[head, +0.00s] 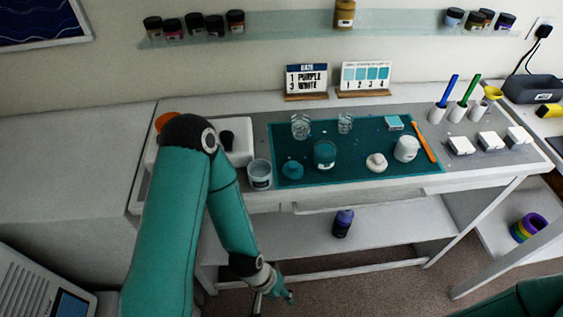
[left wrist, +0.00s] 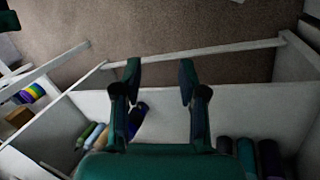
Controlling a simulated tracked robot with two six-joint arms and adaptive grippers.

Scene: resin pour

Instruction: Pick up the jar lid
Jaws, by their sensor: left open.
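A teal jar lid (head: 292,170) lies on the teal mat (head: 300,181) near its front left corner. A cream jar lid (head: 377,162) lies further right on the mat. A teal jar (head: 325,155) stands between the lids, and a white jar (head: 406,148) stands right of the cream lid. My left gripper (head: 272,290) hangs low in front of the bench, well below the mat and apart from both lids. In the left wrist view its two fingers (left wrist: 160,78) are spread with nothing gripped. No lid shows in that view. My right gripper is out of view.
Two clear cups (head: 300,126) (head: 345,123) stand on the mat's back part. A pale cup (head: 260,174) stands beside its left edge. An orange stick (head: 425,142) lies at the right. A dark bottle (head: 342,223) stands on the shelf below. The bench's front edge separates my left gripper from the mat.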

